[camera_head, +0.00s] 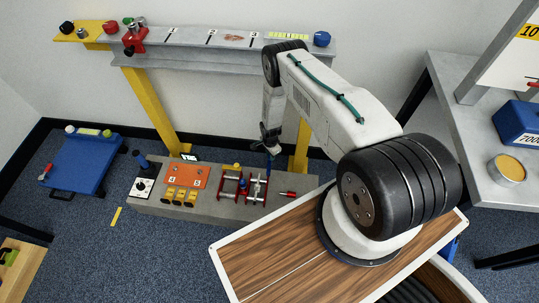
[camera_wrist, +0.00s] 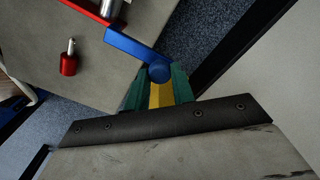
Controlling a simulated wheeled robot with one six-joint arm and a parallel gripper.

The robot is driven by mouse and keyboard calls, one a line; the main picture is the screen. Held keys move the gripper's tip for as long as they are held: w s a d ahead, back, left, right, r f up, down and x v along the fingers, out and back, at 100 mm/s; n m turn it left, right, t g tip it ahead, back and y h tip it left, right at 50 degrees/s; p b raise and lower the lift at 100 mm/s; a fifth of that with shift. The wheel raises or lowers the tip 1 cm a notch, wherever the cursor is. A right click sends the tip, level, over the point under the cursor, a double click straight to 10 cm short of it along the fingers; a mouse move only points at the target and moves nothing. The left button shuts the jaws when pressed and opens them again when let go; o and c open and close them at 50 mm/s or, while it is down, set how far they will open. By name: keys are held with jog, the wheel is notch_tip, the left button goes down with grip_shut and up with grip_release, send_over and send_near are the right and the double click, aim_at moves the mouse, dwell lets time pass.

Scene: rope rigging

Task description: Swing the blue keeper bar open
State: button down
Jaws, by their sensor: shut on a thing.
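The blue keeper bar (camera_wrist: 132,45) runs in the wrist view from the end of a red frame (camera_wrist: 92,10) to a round blue knob (camera_wrist: 159,72). My gripper (camera_wrist: 159,82) is shut on the knob end, with green fingers either side and yellow between them. In the head view my gripper (camera_head: 270,146) points down over the grey bench block, and a little of the blue bar (camera_head: 269,165) shows just below it. A silver cylinder (camera_wrist: 111,9) lies by the red frame. The fingers hide the lower part of the knob.
Red-framed fittings (camera_head: 232,184), an orange panel (camera_head: 187,176) and a joystick box (camera_head: 143,185) share the block (camera_head: 215,208). A yellow post (camera_head: 301,145) rises behind.

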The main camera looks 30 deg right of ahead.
jog(key=c, duration=1.2)
grip_release()
jog(key=shift+r, duration=0.1)
notch_tip(320, 180, up, 8)
jog(key=shift+f, duration=0.1)
